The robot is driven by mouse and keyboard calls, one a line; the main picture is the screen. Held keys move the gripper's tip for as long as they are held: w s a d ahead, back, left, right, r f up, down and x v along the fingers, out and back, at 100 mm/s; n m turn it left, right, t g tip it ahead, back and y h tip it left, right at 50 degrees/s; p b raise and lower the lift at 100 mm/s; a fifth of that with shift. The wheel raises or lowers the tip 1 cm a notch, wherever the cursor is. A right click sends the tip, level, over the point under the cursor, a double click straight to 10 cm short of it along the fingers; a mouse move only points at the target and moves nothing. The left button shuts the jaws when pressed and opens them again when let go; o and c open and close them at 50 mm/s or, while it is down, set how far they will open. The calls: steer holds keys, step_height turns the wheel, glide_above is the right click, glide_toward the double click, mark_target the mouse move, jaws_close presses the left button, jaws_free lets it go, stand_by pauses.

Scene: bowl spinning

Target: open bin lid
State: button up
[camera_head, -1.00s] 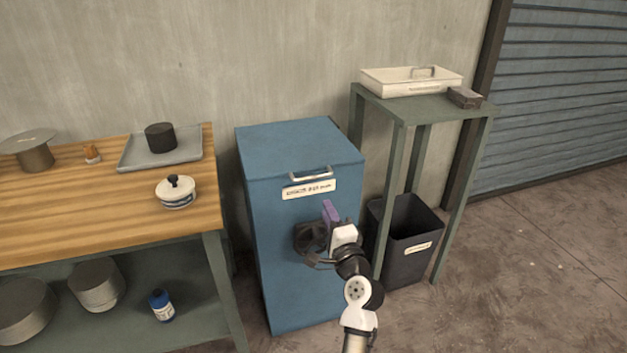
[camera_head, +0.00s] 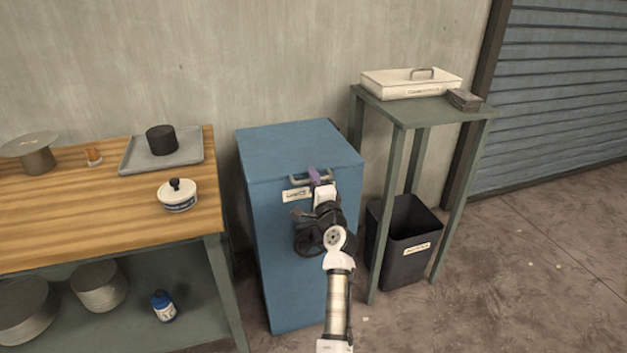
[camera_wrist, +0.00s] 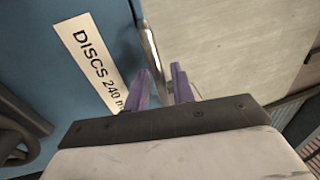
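The blue bin (camera_head: 262,215) stands on the floor with its lid (camera_head: 300,145) shut. A metal bar handle (camera_head: 298,180) is on the upper front, above a white label (camera_head: 295,194). In the wrist view the label (camera_wrist: 90,60) reads "DISCS 240" and the handle (camera_wrist: 150,45) runs down toward my fingers. My gripper (camera_head: 319,176) is at the right part of the handle. Its two purple fingers (camera_wrist: 161,78) are apart, with the handle's near end between them. I cannot tell whether they touch it. My arm hides part of the bin's front.
A wooden-topped bench (camera_head: 90,220) stands to the left with a tray (camera_head: 135,165) and a lidded pot (camera_head: 177,195). On the right, a green stand (camera_head: 415,113) bears a white box (camera_head: 395,90). A black open bin (camera_head: 385,262) is beneath it. Floor is clear at right.

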jaws_close()
steer(key=shift+r, duration=0.1)
